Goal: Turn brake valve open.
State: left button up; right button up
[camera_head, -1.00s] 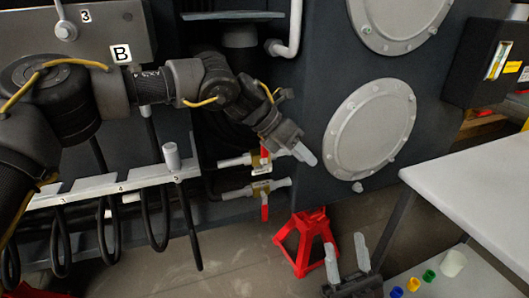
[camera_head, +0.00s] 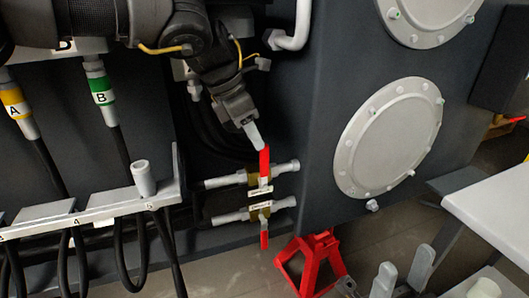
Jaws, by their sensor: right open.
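Two brass valves on grey pipes stick out of the dark chassis wall, one above the other. The upper valve (camera_head: 257,181) has a red handle (camera_head: 264,163) pointing up. The lower valve (camera_head: 261,212) has a red handle (camera_head: 264,240) pointing down. Each has a small white label, too small to read, so I cannot tell which is the brake valve. My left gripper (camera_head: 254,135) is just above the upper red handle, its light fingertip close to the handle's top; contact is unclear. Its fingers overlap in view. My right gripper (camera_head: 402,269) is open and empty at the lower right.
A red stand (camera_head: 309,262) is on the floor below and right of the valves. A light table (camera_head: 495,215) is at the right. A grey rail (camera_head: 90,208) with hanging black hoses is at the left. A round cover plate (camera_head: 388,140) bulges from the wall.

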pick_arm(q)
jog(key=b, duration=0.3)
send_over(264, 176)
jog(key=f, duration=0.6)
jog(key=shift+w+f, duration=0.4)
grip_shut()
